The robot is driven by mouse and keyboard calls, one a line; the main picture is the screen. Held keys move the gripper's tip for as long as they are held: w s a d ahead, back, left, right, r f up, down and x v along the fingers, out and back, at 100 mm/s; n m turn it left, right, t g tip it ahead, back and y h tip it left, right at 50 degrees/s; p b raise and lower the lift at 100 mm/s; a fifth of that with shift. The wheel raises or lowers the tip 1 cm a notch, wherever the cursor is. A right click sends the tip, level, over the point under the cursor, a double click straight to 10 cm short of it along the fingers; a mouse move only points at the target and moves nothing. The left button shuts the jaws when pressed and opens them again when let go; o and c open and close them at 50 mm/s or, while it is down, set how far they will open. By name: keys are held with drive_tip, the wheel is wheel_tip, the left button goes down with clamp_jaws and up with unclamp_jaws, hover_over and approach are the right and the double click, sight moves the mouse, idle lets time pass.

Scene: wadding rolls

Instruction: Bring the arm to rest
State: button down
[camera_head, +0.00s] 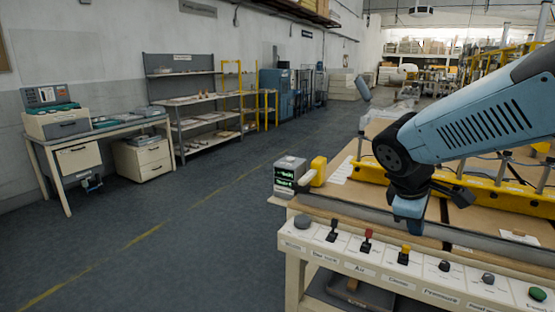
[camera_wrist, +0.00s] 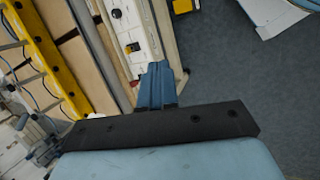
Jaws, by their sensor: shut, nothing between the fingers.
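My blue arm comes in from the right in the head view and bends down at a dark joint. My gripper (camera_head: 408,215) points down above the front edge of the workbench (camera_head: 349,199), behind the row of levers on the control panel (camera_head: 392,268). In the wrist view my gripper (camera_wrist: 157,68) shows its blue fingers shut together with nothing between them. The panel (camera_wrist: 140,35) lies beyond the fingertips there. I cannot tell the exact height of the fingertips over the bench.
A yellow rail (camera_head: 480,190) with upright posts runs along the bench behind my gripper. A small box with a green display (camera_head: 287,178) and a yellow part (camera_head: 318,171) stand at the bench's left corner. The grey floor (camera_head: 190,235) at left is clear, before a desk (camera_head: 100,145) and shelves.

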drive_tip(key=s+a+r+m+t+y, duration=0.3)
drive_tip(key=s+a+r+m+y, duration=0.1)
drive_tip(key=m, duration=0.6)
wheel_tip(320, 180, up, 3)
drive_tip(key=s+a, duration=0.1)
drive_tip(key=s, duration=0.1)
drive_tip(key=shift+s+f+y, duration=0.15)
drive_tip(key=shift+s+y, duration=0.15)
drive_tip(key=shift+s, duration=0.1)
